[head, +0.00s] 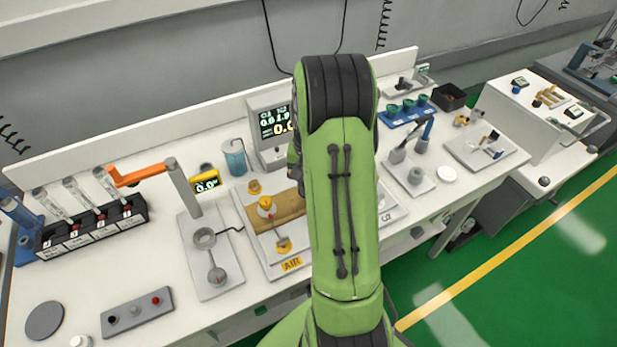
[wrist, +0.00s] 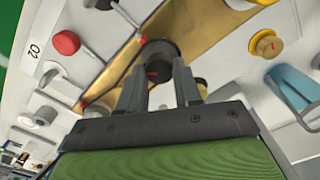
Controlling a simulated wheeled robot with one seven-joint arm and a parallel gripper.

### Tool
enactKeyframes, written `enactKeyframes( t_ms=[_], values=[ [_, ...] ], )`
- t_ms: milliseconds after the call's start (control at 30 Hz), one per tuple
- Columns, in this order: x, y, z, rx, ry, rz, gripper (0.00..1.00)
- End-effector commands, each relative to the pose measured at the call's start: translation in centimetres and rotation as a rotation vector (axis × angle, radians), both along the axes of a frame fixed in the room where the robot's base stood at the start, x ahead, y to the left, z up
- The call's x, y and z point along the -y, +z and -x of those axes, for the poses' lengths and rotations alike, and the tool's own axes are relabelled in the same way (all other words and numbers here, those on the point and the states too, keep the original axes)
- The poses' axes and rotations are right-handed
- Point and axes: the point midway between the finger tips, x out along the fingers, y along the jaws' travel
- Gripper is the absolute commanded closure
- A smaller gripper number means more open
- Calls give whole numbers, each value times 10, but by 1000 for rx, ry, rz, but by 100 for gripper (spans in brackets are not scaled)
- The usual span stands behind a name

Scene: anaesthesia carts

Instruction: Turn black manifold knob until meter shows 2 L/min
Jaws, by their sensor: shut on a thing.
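The black manifold knob (wrist: 158,52) has a red mark on its face. It sits on the brass-coloured manifold (wrist: 125,65) in the wrist view. My gripper (wrist: 160,80) is shut on this knob, one finger on each side. In the head view the knob and my fingertips are hidden behind my green arm; part of the manifold (head: 280,222) shows to its left. A grey monitor (head: 270,130) at the back has small digits that look like 0.0 and 1.9, with a larger 0.0 partly cut off by my arm. A yellow handheld meter (head: 206,184) seems to read 0.0.
A red knob (wrist: 66,43) and a yellow knob (wrist: 266,44) flank the manifold. A yellow AIR fitting (head: 284,246) is at its front left. A blue cylinder (head: 234,158) and an orange-handled stand (head: 182,185) stand further left. Several flow tubes (head: 90,190) are at far left.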

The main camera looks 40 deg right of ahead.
Motion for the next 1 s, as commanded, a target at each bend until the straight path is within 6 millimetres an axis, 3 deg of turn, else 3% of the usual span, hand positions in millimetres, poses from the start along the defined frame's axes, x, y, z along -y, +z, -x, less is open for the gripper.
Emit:
enactKeyframes(
  t_ms=[300, 333, 500, 800, 867, 1000],
  values=[
    [0, 1, -1, 3, 1, 2, 97],
    [0, 1, -1, 3, 1, 2, 64],
    [0, 1, -1, 3, 1, 2, 41],
    [0, 5, -1, 3, 0, 2, 41],
    [1, 14, -1, 4, 0, 3, 41],
    [1, 51, -2, 7, 1, 6, 41]
  ],
)
